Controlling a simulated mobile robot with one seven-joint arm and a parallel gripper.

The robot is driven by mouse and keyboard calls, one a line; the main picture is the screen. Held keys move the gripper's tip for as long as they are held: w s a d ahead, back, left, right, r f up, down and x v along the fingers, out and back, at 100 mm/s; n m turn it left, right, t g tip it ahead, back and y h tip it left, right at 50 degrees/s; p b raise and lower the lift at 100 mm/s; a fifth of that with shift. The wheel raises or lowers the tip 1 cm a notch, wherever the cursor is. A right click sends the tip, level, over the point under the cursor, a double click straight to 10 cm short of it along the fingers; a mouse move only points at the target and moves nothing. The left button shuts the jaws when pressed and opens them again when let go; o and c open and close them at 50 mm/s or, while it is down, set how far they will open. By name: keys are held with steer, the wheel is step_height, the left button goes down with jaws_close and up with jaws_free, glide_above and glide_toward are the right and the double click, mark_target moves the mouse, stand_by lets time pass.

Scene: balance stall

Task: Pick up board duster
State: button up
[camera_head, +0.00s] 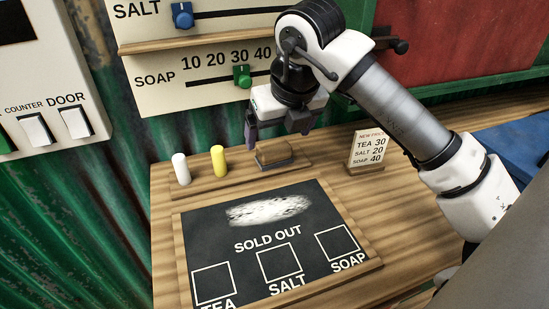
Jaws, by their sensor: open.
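The board duster (275,154) is a small block with a brown wooden top and a darker grey base. It lies on the narrow wooden ledge behind the chalkboard, right of the yellow chalk. My gripper (277,130) is open and hangs above and slightly behind the duster, fingers pointing down. The fingers look apart from the duster, with nothing between them. The exact height gap is hard to tell from this view.
White chalk (181,169) and yellow chalk (218,161) stand left of the duster. The chalkboard (230,228) lies in front, with a white smudge and "SOLD OUT". A price card (367,151) stands to the right. Slider panels (210,82) are on the wall behind.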

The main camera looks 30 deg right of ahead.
mark_target(274, 146)
steer(key=shift+w+f, duration=0.3)
steer(key=b+x, duration=0.2)
steer(key=x, duration=0.3)
steer(key=shift+d+f+b, duration=0.1)
steer(key=shift+f+b, duration=0.2)
steer(key=shift+b, duration=0.05)
steer(key=c, duration=1.1)
steer(key=shift+r, duration=0.2)
